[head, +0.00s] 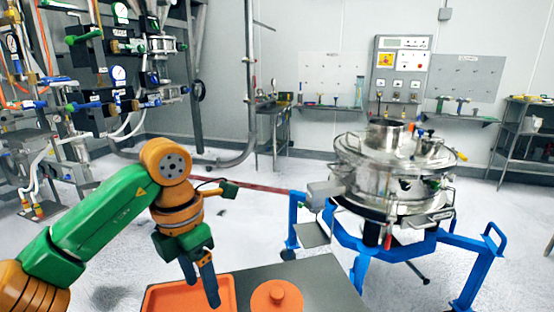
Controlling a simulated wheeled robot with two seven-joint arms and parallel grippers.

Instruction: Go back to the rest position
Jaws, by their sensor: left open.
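My left arm comes in from the left, green and orange. My left gripper (199,284) points down with its two dark blue fingers apart. It is open and holds nothing that I can see. The fingers hang over or in front of the orange tray (228,277) at the bottom of the picture. An orange round lid with a knob (277,297) lies to the right of the gripper, apart from it. My right gripper is not in view.
The tray and lid are on a dark grey table (325,272). The steel powder sifter (385,185) stands on a blue wheeled frame (352,242) behind and to the right. Pipes and gauges (120,75) fill the back left. White floor between is clear.

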